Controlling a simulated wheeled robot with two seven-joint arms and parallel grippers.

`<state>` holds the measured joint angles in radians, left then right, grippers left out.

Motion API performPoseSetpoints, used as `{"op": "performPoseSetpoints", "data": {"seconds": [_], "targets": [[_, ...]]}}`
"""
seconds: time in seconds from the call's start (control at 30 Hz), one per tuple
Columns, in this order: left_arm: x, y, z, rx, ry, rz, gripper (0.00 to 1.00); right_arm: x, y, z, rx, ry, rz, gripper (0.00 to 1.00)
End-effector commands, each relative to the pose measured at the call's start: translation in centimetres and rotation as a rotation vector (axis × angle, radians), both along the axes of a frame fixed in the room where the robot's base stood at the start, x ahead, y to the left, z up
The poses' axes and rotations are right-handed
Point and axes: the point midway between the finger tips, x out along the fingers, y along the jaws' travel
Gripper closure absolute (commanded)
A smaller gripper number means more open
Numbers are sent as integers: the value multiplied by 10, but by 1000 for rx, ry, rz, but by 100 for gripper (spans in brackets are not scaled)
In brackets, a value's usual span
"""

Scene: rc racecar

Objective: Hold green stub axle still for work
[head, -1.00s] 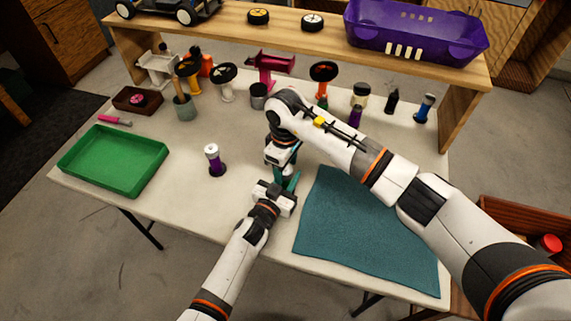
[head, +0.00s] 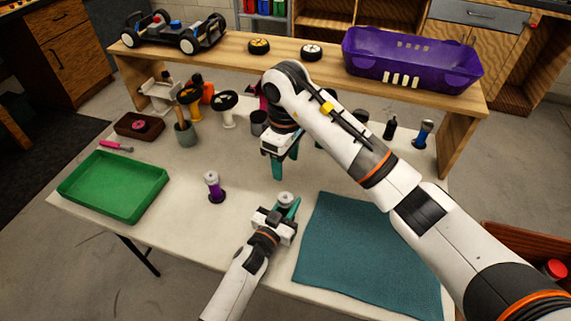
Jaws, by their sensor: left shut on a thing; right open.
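My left gripper (head: 287,208) is shut on a small upright part with a round grey top, the green stub axle (head: 286,198), just above or on the table near its front edge. The teal fingers hide most of its body, so its colour is hard to make out. My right gripper (head: 285,168) points down, open and empty, above and behind the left gripper, apart from the axle. A similar purple part with a pale top (head: 214,188) stands upright on the table to the left.
A green tray (head: 150,205) lies at left and a teal mat (head: 370,250) at right. Several stands, cups and bottles line the back of the table under a wooden shelf (head: 235,52).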

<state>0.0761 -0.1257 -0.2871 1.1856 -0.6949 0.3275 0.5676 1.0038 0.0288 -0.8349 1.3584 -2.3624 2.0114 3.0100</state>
Motion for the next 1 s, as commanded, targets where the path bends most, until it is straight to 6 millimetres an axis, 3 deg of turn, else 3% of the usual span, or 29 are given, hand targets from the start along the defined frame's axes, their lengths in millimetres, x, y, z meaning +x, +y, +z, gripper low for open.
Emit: {"op": "performPoseSetpoints", "data": {"seconds": [0.23,0.27,0.4,0.77,1.0], "targets": [[0,1,-1,1,2,1,97,0,0,0,0,0,0,45],[0,1,-1,1,2,1,67,0,0,0,0,0,0,45],[0,0,-1,1,2,1,47,0,0,0,0,0,0,45],[-5,3,-1,2,1,0,47,0,0,-1,0,0,0,45],[-44,25,-2,3,3,0,47,0,0,-1,0,0,0,45]]}}
